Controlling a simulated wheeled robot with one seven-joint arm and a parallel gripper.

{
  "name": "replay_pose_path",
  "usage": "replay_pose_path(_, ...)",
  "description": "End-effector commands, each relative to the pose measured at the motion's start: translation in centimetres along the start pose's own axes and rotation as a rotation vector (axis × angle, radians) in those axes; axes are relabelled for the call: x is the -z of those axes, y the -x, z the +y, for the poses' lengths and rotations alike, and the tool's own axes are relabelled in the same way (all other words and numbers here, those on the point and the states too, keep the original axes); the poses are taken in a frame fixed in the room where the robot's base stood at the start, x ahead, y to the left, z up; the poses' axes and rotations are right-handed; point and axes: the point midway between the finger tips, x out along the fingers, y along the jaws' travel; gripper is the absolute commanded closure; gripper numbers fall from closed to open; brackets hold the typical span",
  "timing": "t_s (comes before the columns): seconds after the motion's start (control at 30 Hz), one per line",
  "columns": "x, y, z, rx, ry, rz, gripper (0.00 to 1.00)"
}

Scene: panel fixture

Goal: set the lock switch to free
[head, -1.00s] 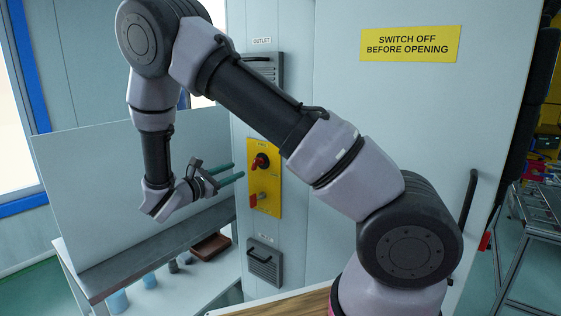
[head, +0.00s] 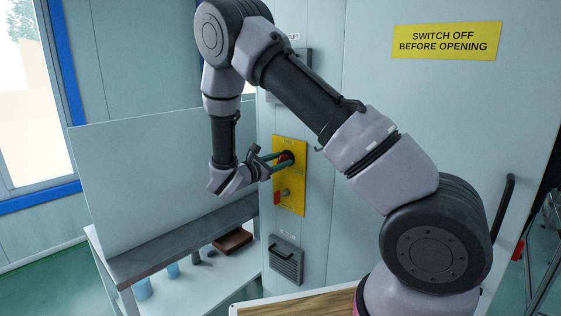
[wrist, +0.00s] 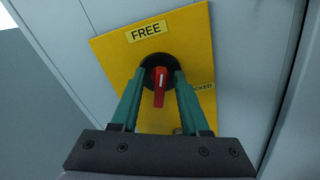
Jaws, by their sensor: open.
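The lock switch has a red handle (wrist: 159,88) on a round black base, on a yellow plate (wrist: 112,57). A FREE label (wrist: 148,31) is above it in the wrist view. A label ending in "CKED" (wrist: 204,86) is at its right, partly hidden by a finger. The handle's free end appears low in the wrist view, between the fingers. My gripper (wrist: 160,76) is open, with one green finger on each side of the handle; contact cannot be told. In the head view, my gripper (head: 277,160) reaches the upper switch on the yellow plate (head: 296,198).
A second red control (head: 278,197) sits lower on the plate. A grey vent (head: 286,262) is below it. A large upright board (head: 150,180) and a bench with a brown tray (head: 233,240) are at the left. A dark door handle (head: 502,208) is at the right.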

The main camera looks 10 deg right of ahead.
Motion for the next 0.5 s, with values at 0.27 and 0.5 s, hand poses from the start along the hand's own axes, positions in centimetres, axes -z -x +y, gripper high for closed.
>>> replay_pose_path(0.27,0.00,0.02,-0.01,0.000,0.000,0.000,1.00)
replay_pose_path(0.5,0.06,0.15,0.06,-0.002,0.068,0.000,1.00)
